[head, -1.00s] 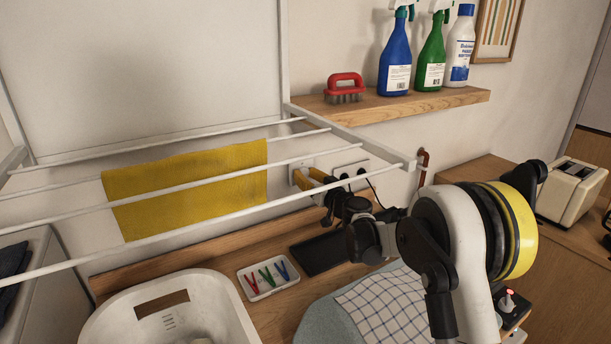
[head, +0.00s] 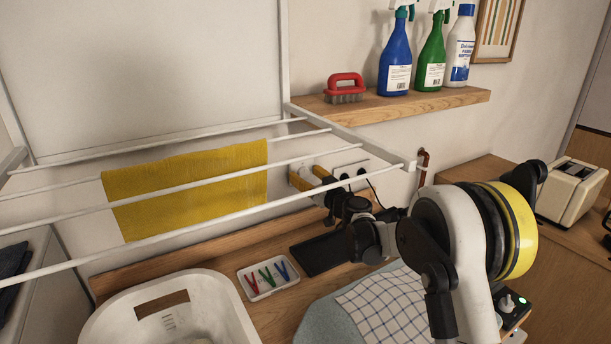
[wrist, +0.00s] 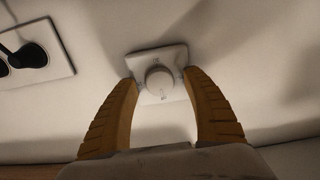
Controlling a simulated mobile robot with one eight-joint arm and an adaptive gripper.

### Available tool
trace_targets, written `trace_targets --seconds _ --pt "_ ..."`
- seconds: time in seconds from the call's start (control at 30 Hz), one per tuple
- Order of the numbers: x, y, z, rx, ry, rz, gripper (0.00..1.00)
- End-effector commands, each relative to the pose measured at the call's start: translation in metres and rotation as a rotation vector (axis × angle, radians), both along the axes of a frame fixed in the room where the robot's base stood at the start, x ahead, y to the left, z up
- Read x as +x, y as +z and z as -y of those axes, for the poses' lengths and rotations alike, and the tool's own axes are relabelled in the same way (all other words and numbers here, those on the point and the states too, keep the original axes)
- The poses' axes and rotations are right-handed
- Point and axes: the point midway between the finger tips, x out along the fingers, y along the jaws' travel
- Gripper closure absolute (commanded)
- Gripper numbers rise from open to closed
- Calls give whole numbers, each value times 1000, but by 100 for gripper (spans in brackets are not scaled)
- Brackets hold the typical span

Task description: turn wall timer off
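The wall timer (wrist: 152,62) is a pale square plate with a round white knob (wrist: 159,80), fixed to the wall. In the wrist view it lies straight ahead, between the tips of my gripper (wrist: 161,77). My two yellow fingers are apart, one on each side of the knob, with a visible gap to it. The tips are close to the plate's side edges; I cannot tell whether they touch it. In the head view my gripper (head: 309,176) is at the wall, below the rack, and mostly hides the timer. The knob's markings are too small to read.
A socket plate (wrist: 38,55) with a black plug sits left of the timer in the wrist view. The white drying rack (head: 215,180) with a yellow cloth (head: 190,190) overhangs the counter. A clothes-peg tray (head: 268,279), dark slab (head: 318,254) and white basket (head: 220,305) lie below.

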Motion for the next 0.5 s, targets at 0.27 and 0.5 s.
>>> trace_targets --seconds 0.27,0.5 --pt "-2 0 1 0 0 0 43" --pt "-33 0 23 0 -2 0 43"
